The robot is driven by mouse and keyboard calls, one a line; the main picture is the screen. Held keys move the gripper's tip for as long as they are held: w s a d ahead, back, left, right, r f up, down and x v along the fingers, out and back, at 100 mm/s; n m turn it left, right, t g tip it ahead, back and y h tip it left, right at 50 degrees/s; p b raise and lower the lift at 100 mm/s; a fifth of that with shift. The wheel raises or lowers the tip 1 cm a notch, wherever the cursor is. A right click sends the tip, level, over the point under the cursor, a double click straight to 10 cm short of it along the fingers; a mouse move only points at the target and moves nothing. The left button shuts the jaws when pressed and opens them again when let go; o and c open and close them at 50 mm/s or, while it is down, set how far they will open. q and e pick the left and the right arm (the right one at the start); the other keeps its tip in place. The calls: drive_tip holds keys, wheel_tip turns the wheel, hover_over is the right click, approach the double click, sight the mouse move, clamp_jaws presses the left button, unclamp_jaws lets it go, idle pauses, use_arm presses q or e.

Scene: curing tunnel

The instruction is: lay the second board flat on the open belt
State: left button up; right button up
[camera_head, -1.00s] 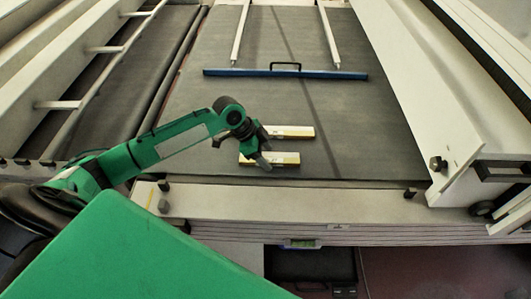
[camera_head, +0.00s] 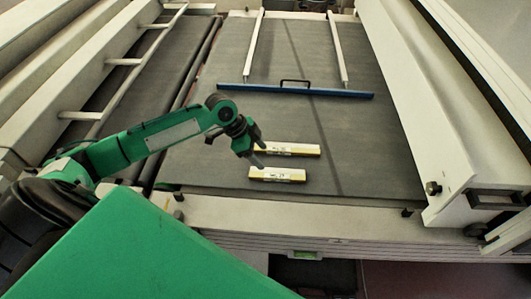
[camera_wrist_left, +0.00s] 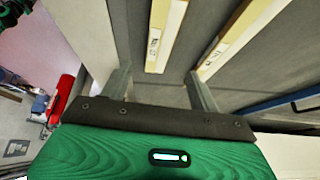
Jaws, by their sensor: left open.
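Two slim pale boards with yellow edges lie flat and apart on the dark grey belt (camera_head: 330,165). In the head view the far board (camera_head: 305,150) is a little above the near board (camera_head: 277,175). My left gripper (camera_head: 256,157) is open and empty at their left ends, its fingers overlapping the far board's end in the picture. In the left wrist view the near board (camera_wrist_left: 163,38) extends away from the gap between my fingers (camera_wrist_left: 160,85); the far board (camera_wrist_left: 238,42) lies right of it. Contact with the boards cannot be told. My right gripper is not in view.
A blue bar (camera_head: 295,91) with a black handle and two white rods crosses the belt beyond the boards. A white wall (camera_head: 425,110) bounds the belt on the right. A pale ledge (camera_head: 300,213) runs along its front. The belt right of the boards is clear.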

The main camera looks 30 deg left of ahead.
use_arm(q)
drive_tip(key=shift+p+v, duration=0.6)
drive_tip(key=shift+v, duration=0.7)
